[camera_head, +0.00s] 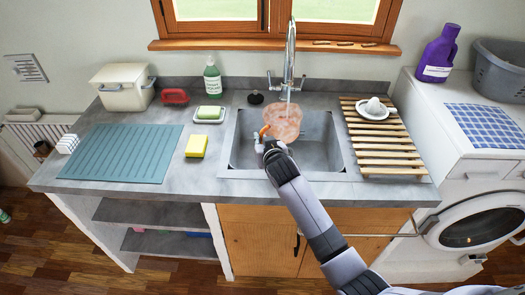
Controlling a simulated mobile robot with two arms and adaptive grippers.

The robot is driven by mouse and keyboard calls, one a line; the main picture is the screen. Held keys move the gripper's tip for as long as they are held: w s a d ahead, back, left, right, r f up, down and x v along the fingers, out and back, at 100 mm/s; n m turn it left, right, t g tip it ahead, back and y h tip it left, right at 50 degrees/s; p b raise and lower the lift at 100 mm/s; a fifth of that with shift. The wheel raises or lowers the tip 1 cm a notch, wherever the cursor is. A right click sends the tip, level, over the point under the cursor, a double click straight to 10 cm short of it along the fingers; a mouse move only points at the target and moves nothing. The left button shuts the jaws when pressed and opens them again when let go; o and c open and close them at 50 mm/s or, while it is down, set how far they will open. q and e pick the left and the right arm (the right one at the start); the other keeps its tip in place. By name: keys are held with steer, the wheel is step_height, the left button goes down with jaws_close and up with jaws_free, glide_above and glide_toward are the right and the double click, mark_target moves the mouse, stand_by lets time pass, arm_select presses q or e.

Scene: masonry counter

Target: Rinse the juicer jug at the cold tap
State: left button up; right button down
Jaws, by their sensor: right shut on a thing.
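A pinkish, see-through juicer jug (283,118) is over the back left part of the sink (325,160), below the spout of the chrome tap (291,55). My right gripper (265,136) reaches in from the front and is shut on the jug, at its near left side by a small orange part. The gripper hides some of the jug's near side. The tap has a lever on each side of its base; I cannot tell for certain whether water runs. A white juicer top (374,107) sits on the slatted wooden rack (385,159). My left gripper is not in view.
A teal drying mat (122,153) lies further left. A washing machine (478,215) stands at the right. The sink's right half is clear.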

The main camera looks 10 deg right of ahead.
steer(key=w+b, duration=0.2)
steer(key=w, duration=0.1)
steer(key=w+f+b, duration=0.1)
steer(key=w, duration=0.1)
steer(key=shift+w+d, duration=0.15)
steer(key=shift+d, duration=0.25)
steer(key=shift+d+r, duration=0.1)
steer(key=shift+d, duration=0.1)
stand_by(0.3)
steer(key=shift+d+p, duration=0.4)
steer(key=shift+d, duration=0.05)
steer(key=shift+a, duration=0.15)
steer(key=shift+a, duration=0.5)
steer(key=shift+d, duration=0.15)
steer(key=shift+d+p, duration=0.35)
steer(key=shift+d, duration=0.15)
